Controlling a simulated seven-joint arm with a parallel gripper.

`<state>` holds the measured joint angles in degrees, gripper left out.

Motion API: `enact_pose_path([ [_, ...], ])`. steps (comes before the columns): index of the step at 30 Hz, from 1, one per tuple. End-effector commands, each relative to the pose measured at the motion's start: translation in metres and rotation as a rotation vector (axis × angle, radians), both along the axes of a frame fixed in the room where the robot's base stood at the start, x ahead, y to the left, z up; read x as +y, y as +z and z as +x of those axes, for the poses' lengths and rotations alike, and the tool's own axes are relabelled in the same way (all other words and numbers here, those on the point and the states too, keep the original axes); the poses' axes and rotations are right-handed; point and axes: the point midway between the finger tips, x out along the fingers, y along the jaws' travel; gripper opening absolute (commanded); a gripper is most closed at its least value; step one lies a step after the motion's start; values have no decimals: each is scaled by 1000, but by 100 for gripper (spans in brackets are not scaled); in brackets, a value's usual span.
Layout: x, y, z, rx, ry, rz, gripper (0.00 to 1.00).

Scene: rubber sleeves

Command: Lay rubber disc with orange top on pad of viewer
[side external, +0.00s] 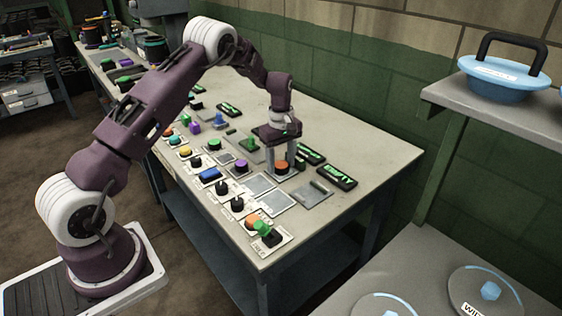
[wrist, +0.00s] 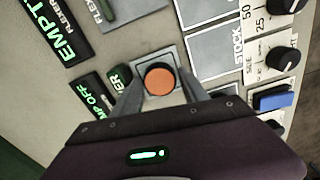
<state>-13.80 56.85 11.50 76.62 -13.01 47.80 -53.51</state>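A dark rubber disc with an orange top (side external: 282,166) sits on a small square grey pad near the back of the table panel. The orange top (wrist: 159,81) faces up at the middle of the wrist view, with the grey pad (wrist: 171,52) around it. My gripper (side external: 280,160) points down over it, one finger on each side. In the wrist view the fingers (wrist: 160,88) come close to the disc's edges; whether they press on it is unclear. The viewer's own label is not readable in either view.
Lit displays (side external: 337,176) stand behind the disc; one reads EMPTY (wrist: 62,32). A bare grey plate (side external: 310,193) lies to the right, and pale STOCK squares (wrist: 213,52) lie nearby. Black knobs (side external: 237,203), a blue block (side external: 209,175) and coloured pieces line the front. The table's right end is clear.

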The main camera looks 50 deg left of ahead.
Motion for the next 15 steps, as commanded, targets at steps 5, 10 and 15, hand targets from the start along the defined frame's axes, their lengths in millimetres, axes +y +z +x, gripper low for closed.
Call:
enact_pose_path([
  [5,0,3,0,-1,0,1,52],
  [10,1,37,1,-6,0,2,52],
  [15,0,84,1,-5,0,2,52],
])
